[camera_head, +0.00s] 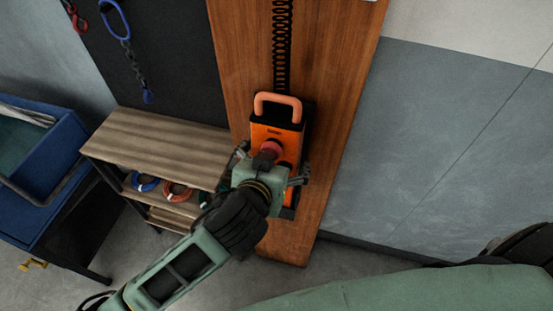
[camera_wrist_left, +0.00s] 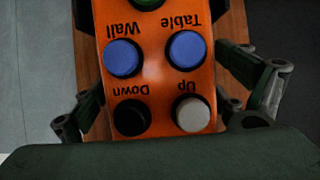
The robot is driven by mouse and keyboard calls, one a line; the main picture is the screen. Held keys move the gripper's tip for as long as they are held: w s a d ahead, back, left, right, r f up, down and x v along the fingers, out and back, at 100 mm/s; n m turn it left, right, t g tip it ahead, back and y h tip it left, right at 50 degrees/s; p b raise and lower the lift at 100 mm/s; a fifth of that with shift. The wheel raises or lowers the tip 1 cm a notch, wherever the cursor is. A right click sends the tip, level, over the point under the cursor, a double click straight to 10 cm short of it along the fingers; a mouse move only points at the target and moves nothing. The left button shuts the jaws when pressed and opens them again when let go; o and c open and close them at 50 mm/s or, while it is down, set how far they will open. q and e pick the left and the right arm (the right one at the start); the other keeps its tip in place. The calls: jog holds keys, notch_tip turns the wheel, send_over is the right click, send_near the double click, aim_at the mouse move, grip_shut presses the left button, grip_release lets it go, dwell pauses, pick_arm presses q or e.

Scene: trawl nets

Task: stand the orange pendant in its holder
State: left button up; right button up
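The orange pendant (camera_head: 275,135) stands upright against the wooden board, with a pink loop handle on top and a red knob on its front. In the left wrist view the pendant (camera_wrist_left: 155,75) fills the middle, showing blue, black and white buttons with upside-down labels. A black holder (camera_head: 288,212) shows below and beside the pendant; how far the pendant sits in it is hidden. My left gripper (camera_head: 270,172) is in front of the pendant's lower part. Its fingers (camera_wrist_left: 165,95) flank both sides, close to the edges; whether they press on it is unclear. My right gripper is out of view.
A black coiled cable (camera_head: 282,45) hangs above the pendant on the wooden board (camera_head: 340,100). A low wooden shelf (camera_head: 155,143) with blue and orange rings stands to the left, and a blue bin (camera_head: 45,155) farther left. Grey wall is clear on the right.

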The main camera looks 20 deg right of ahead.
pick_arm(q)
jog(key=shift+o, duration=0.3)
jog(key=shift+s, duration=0.1)
jog(key=v, duration=1.2)
jog(key=a+f+n+g+y, duration=0.3)
jog(key=a+f+y, duration=0.1)
jog(key=a+f, duration=0.8)
jog(key=s+a+f+n+g+y, duration=0.1)
jog(key=s+a+f+g, duration=0.1)
jog(key=s+a+f, duration=0.45)
jog(key=s+a+f+n+g+y, duration=0.1)
jog(key=s+a+f, duration=0.15)
jog(key=a, duration=0.65)
notch_tip(320, 180, down, 26)
jog(key=s+g+b, duration=0.1)
jog(key=s+g, duration=0.1)
jog(key=s+a+f+b, duration=0.1)
jog(key=s+a+f, duration=0.2)
jog(key=s+f, duration=1.4)
jog(key=shift+f+m+g+y, duration=0.3)
jog(key=shift+f+g, duration=0.1)
jog(key=shift+f, duration=0.4)
